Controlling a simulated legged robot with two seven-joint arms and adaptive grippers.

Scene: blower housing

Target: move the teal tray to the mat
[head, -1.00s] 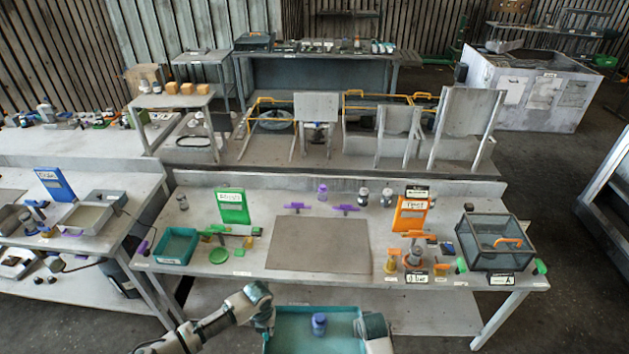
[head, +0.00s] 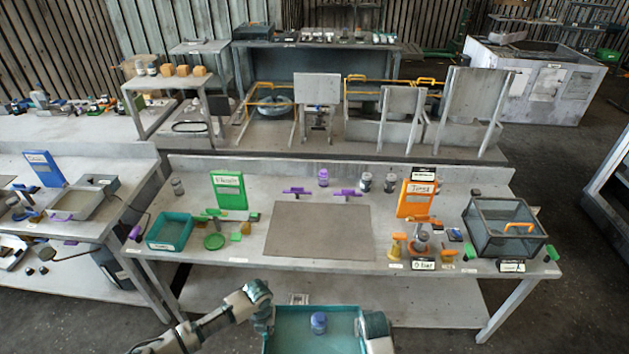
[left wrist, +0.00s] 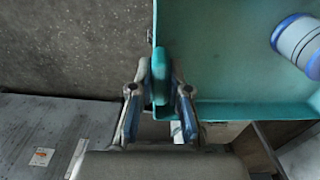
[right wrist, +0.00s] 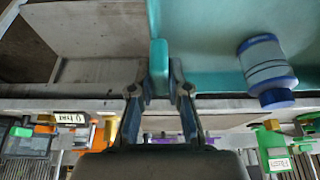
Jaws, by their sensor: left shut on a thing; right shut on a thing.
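The teal tray (head: 340,341) is held in front of me at the bottom of the head view, short of the table's front edge. A blue-capped bottle (head: 318,322) stands in it. My left gripper (left wrist: 160,85) is shut on the tray's left wall in the left wrist view. My right gripper (right wrist: 159,85) is shut on the opposite wall in the right wrist view. The bottle also shows in the left wrist view (left wrist: 300,42) and the right wrist view (right wrist: 266,70). The grey mat (head: 320,231) lies flat and bare on the middle of the table.
On the table (head: 300,275), a smaller teal bin (head: 170,231) and green sign (head: 229,190) stand left of the mat.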

